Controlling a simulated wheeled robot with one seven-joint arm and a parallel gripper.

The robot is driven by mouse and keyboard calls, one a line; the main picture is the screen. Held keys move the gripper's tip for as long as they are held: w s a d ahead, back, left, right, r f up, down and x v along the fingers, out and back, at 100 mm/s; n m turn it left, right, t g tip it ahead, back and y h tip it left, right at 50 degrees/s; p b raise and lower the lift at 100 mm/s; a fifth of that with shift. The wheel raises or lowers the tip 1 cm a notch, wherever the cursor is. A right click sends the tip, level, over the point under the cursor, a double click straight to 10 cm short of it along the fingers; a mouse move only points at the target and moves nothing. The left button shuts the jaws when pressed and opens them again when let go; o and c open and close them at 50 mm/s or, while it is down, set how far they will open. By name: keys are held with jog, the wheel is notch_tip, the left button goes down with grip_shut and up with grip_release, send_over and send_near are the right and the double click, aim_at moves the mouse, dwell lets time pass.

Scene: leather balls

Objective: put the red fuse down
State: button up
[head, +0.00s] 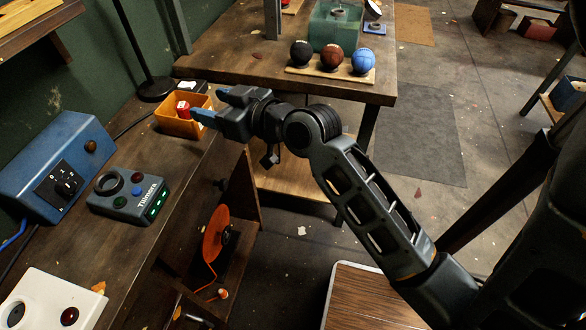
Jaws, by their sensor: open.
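The red fuse (183,108), a small red piece with a pale part, sits in the orange-yellow bin (178,127) on the workbench at the left. Its lower part is hidden by the bin wall. My gripper (208,103) is open, with its blue-tipped fingers spread and pointing left toward the bin. It is just right of the fuse, and no finger appears to be around it. One finger overlaps the bin's right side in this view, so I cannot tell if they touch.
A grey timer box (128,198) and a blue switch box (60,165) stand on the bench (160,230). A lamp base (157,89) is behind the bin. Black, red-brown and blue balls (331,57) rest on a wooden strip on the far table (235,45).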

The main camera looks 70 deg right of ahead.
jog(key=s+a+f, duration=0.4)
jog(key=s+a, duration=0.1)
jog(key=a, duration=0.1)
jog(key=s+a+r+n+y, duration=0.1)
jog(key=s+a+y, duration=0.1)
jog(key=s+a, duration=0.4)
jog(key=s+a+r+n+y, duration=0.1)
jog(key=s+a, duration=0.6)
jog(key=s, duration=0.8)
jog(key=shift+s+a+n+y, duration=0.15)
jog(key=shift+a+n+y, duration=0.1)
jog(key=shift+n+y, duration=0.45)
